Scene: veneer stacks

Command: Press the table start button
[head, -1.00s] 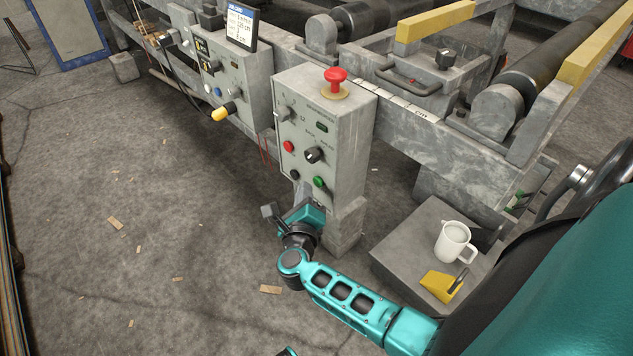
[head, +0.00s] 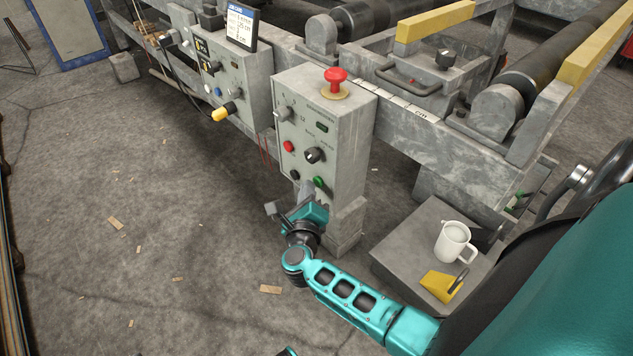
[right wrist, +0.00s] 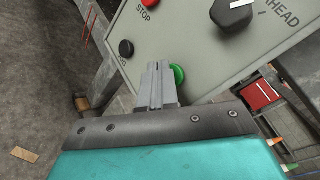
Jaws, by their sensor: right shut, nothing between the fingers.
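The green button (head: 319,182) sits low on the front of the grey control box, in the head view. In the right wrist view the green button (right wrist: 178,73) shows just right of the fingertips, partly covered by them. My right gripper (head: 308,188) is shut and empty, its fingers pointing up at the panel beside the button. The closed fingers (right wrist: 157,72) also show in the right wrist view. I cannot tell whether they touch the panel or the button. My left gripper is not in view.
The box (head: 355,130) also carries a red button (head: 289,146), a black knob (head: 314,155), a black button (head: 295,175) and a red mushroom button (head: 336,76) on top. A white mug (head: 453,240) and a yellow object (head: 439,284) stand on a grey block at right.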

